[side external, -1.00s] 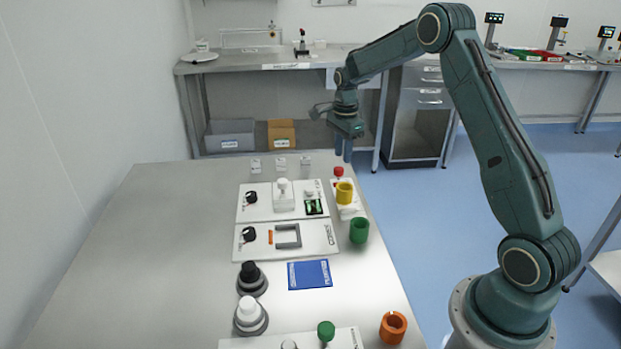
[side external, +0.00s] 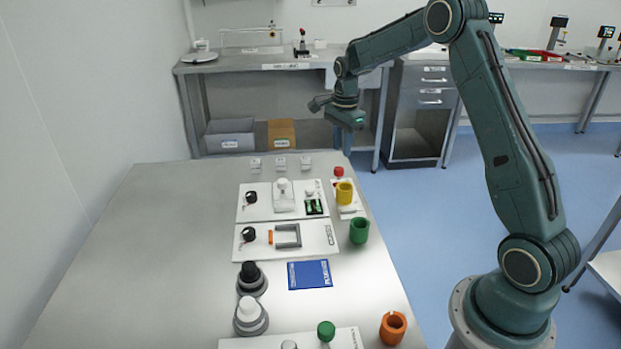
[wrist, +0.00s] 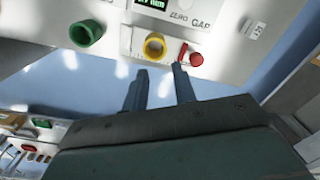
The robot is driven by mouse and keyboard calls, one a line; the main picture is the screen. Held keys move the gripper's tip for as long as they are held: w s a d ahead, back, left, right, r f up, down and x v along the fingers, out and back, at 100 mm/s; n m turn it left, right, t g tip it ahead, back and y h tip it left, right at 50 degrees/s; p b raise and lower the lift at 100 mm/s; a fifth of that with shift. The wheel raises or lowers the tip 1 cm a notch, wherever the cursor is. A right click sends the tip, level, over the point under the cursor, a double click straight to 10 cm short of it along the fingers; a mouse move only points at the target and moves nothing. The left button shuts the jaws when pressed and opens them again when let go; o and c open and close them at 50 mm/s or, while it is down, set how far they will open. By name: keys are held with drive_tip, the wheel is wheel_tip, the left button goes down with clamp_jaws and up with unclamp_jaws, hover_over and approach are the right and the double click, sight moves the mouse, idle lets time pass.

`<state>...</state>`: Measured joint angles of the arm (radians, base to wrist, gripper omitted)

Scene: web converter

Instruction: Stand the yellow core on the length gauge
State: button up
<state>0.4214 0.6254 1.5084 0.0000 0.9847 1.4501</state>
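The yellow core (side external: 344,193) is a short hollow ring standing upright near the right edge of the table, on or beside a small white plate (side external: 351,211). In the wrist view the yellow core (wrist: 154,46) shows from above, just beyond the fingertips. A white panel with a lit green display (side external: 265,201), seemingly the length gauge, lies directly left of it. My gripper (side external: 347,150) hangs in the air behind the core, past the table's far right corner. In the wrist view my gripper (wrist: 160,67) has its two fingers apart with nothing between them.
A red knob (side external: 339,172) is right behind the yellow core. A green core (side external: 359,230) and an orange core (side external: 393,328) stand along the right edge. A second white panel (side external: 310,248) and a blue card (side external: 309,274) lie nearer. The table's left side is clear.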

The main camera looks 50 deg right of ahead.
drive_tip(key=s+a+r+n+t, duration=0.3)
drive_tip(key=s+a+r+n, duration=0.8)
drive_tip(key=a+r, duration=0.35)
drive_tip(key=s+a+n+t, duration=0.1)
drive_tip(key=s+a+n, duration=0.2)
drive_tip(key=s, duration=0.6)
drive_tip(key=s+a+n+t, duration=0.1)
drive_tip(key=s+a+n, duration=0.3)
drive_tip(key=s+n, duration=0.3)
drive_tip(key=s, duration=0.3)
